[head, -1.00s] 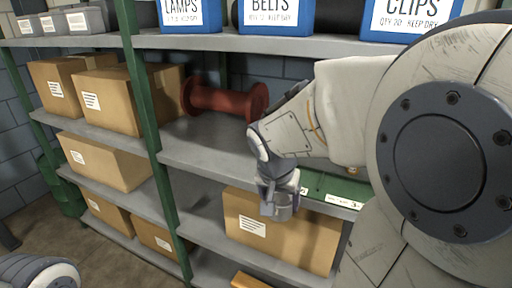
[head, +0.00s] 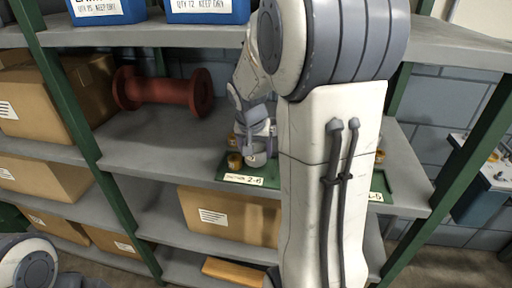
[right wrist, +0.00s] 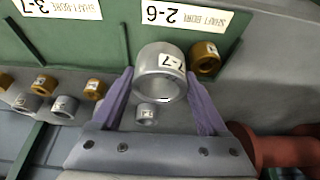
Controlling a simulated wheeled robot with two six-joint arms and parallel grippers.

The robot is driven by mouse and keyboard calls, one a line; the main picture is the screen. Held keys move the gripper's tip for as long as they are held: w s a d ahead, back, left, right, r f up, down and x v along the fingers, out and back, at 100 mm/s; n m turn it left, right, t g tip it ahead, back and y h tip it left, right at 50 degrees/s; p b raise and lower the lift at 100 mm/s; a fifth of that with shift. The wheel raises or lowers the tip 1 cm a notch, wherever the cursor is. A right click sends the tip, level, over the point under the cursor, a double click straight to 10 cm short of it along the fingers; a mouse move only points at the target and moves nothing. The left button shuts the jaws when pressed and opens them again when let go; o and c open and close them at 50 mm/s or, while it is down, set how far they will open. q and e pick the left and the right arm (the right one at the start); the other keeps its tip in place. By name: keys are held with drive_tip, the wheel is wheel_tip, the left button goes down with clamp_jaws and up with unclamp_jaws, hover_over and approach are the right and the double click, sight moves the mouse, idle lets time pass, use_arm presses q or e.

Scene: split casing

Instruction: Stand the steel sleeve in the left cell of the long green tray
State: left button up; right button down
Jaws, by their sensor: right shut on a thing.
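My right gripper (right wrist: 160,98) is shut on a steel sleeve (right wrist: 160,72), a wide grey ring with a mark on it and its bore facing the camera. In the head view the right gripper (head: 257,146) hangs over the left end of the long green tray (head: 376,184), partly behind my arm. The tray also shows in the right wrist view (right wrist: 92,42), where the sleeve overlaps the cell labelled 2-6 (right wrist: 176,15). A bronze ring (right wrist: 206,58) sits close beside the sleeve. I cannot tell whether the sleeve touches the tray floor. My left gripper is out of view.
A red spool (head: 163,91) lies on the same shelf to the left. Bare shelf (head: 160,145) lies between. A green upright (head: 75,100) and blue bins (head: 207,10) bound the space.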

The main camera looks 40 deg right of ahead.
sight(259, 157)
drive_tip(key=shift+w+d+r, duration=0.1)
drive_tip(key=shift+d, duration=0.15)
drive_tip(key=shift+w+d+f+b, duration=0.25)
drive_tip(key=shift+d+f+b, duration=0.1)
drive_tip(key=shift+d+f, duration=0.45)
drive_tip(key=shift+w+a+f+b, duration=0.1)
drive_tip(key=shift+a+f+b, duration=0.15)
drive_tip(key=shift+f+b, duration=0.25)
drive_tip(key=shift+w+a+f+b, duration=0.1)
drive_tip(key=shift+a+f+b, duration=0.1)
drive_tip(key=shift+f+b, duration=0.25)
drive_tip(key=shift+s+d+f, duration=0.1)
drive_tip(key=shift+d+f, duration=0.1)
drive_tip(key=shift+d, duration=0.1)
drive_tip(key=shift+d+r, duration=0.1)
drive_tip(key=shift+d, duration=0.05)
drive_tip(key=shift+s, duration=0.1)
drive_tip(key=shift+c, duration=0.9)
unclamp_jaws()
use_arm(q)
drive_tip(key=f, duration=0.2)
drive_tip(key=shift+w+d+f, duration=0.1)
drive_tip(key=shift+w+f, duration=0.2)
